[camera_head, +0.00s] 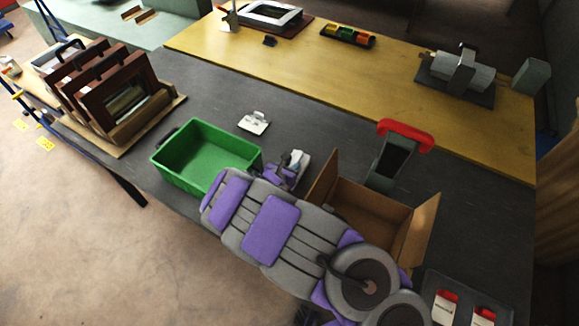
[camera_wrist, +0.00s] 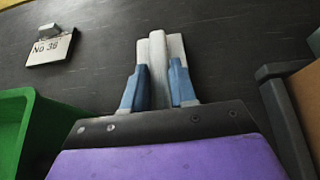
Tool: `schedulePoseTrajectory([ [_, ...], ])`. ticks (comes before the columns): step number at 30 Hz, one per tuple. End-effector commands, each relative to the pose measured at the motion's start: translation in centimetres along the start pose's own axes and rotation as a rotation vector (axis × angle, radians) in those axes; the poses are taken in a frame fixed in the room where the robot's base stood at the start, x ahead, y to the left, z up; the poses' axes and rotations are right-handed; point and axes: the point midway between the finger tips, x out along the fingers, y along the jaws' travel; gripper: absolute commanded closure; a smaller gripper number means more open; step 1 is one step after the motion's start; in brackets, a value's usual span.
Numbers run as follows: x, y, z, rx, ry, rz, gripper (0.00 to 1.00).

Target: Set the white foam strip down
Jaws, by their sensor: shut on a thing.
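The white foam strip (camera_wrist: 158,68) is between the two blue fingers of my gripper (camera_wrist: 156,85) in the wrist view. The gripper is shut on it, and the strip points away from me over the dark grey tabletop (camera_wrist: 230,40). Whether the strip touches the tabletop I cannot tell. In the head view my gripper (camera_head: 297,158) is between the green bin and the cardboard box, with my arm covering part of both. The strip is small there and hard to separate from the fingers.
A green bin (camera_head: 176,172) stands left of my gripper and an open cardboard box (camera_head: 418,222) right. A white card marked "No 36" (camera_wrist: 50,48) lies beyond the bin. A grey stand with a red top (camera_head: 405,134) is behind the box. Dark tabletop beyond my gripper is clear.

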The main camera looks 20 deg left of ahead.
Motion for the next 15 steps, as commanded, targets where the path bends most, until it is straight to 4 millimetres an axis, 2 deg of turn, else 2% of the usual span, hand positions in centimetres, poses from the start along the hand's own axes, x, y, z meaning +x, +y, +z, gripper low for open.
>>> schedulePoseTrajectory([
  [8,0.03,0.24,-0.11,0.000,-0.001,0.001,1.00],
  [9,0.06,0.25,-0.16,0.000,0.000,0.001,0.73],
  [15,0.01,0.17,-0.08,0.000,-0.001,0.002,0.53],
])
